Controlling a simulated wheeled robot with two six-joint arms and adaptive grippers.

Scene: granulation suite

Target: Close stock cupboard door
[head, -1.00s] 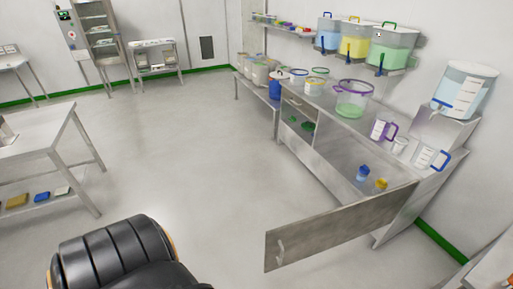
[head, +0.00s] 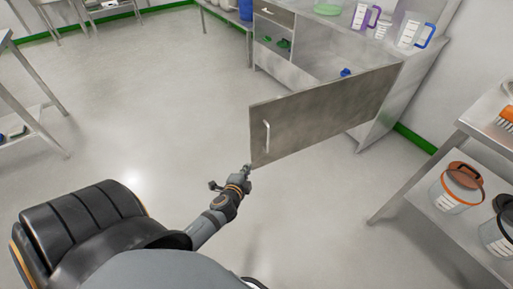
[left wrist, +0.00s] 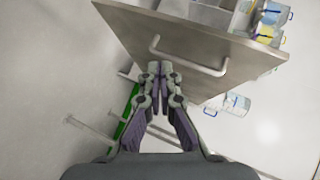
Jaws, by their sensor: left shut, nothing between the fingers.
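The stock cupboard door (head: 325,112) is a grey metal panel standing wide open, swung out from the cupboard (head: 385,110) on the right. Its pale bar handle (head: 267,136) is near the free edge. My left gripper (head: 247,170) is shut and empty, close to the lower free corner of the door; I cannot tell whether it touches. In the left wrist view the gripper (left wrist: 160,70) points toward the door (left wrist: 200,50), with the handle (left wrist: 185,60) just beyond the fingertips. The handle is not between the fingers. My right gripper is not in view.
A blue item (head: 345,72) shows inside the cupboard above the door. Jugs (head: 412,32) stand on the cupboard top. A rack with lidded buckets (head: 460,188) is at the right. The floor (head: 150,100) left of the door is clear.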

